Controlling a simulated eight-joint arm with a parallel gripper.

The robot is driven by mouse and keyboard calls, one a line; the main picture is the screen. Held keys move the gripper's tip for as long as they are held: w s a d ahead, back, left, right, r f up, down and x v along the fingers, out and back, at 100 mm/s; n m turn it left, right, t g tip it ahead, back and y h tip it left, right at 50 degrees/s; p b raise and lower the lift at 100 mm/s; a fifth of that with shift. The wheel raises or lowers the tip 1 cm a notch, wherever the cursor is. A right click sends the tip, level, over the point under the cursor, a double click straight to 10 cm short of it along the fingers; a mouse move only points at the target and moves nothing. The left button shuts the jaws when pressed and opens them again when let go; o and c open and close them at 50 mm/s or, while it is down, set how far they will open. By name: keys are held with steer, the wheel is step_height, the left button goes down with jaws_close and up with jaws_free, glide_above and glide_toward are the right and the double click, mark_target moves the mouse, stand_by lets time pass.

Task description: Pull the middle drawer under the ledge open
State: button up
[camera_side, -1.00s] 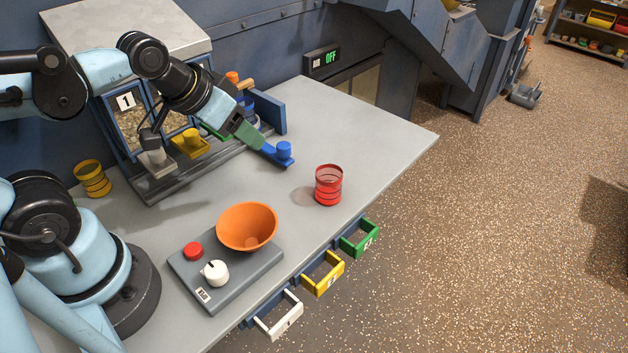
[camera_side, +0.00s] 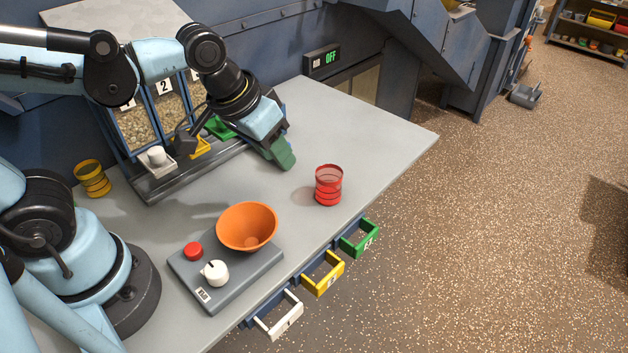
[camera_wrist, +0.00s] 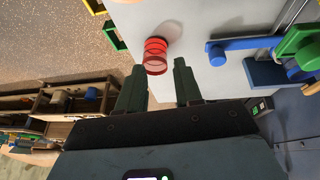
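Three drawer handles stick out under the front edge of the ledge: white (camera_side: 283,318), yellow (camera_side: 325,277) in the middle, and green (camera_side: 362,240). All three look about equally far out. In the wrist view, the yellow handle (camera_wrist: 95,6) is cut by the top edge and the green one (camera_wrist: 114,38) is beside it. My gripper (camera_side: 284,160) is above the ledge, left of the red cup and away from the drawers.
A red cup (camera_side: 328,186) stands on the ledge between my gripper and the green drawer. An orange bowl (camera_side: 247,228) sits on a grey box with a red button (camera_side: 193,251) and white knob (camera_side: 215,272). The blue lever (camera_wrist: 240,45) lies near my gripper. The ledge's right part is clear.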

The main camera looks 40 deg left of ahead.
steer(key=d+f+g, duration=0.3)
steer(key=d, duration=0.5)
steer(key=g+y, duration=0.1)
glide_toward(331, 275)
steer(key=shift+w+a+f, duration=0.1)
steer(key=shift+w+f, duration=0.05)
steer(key=shift+f, duration=4.85)
jaws_close()
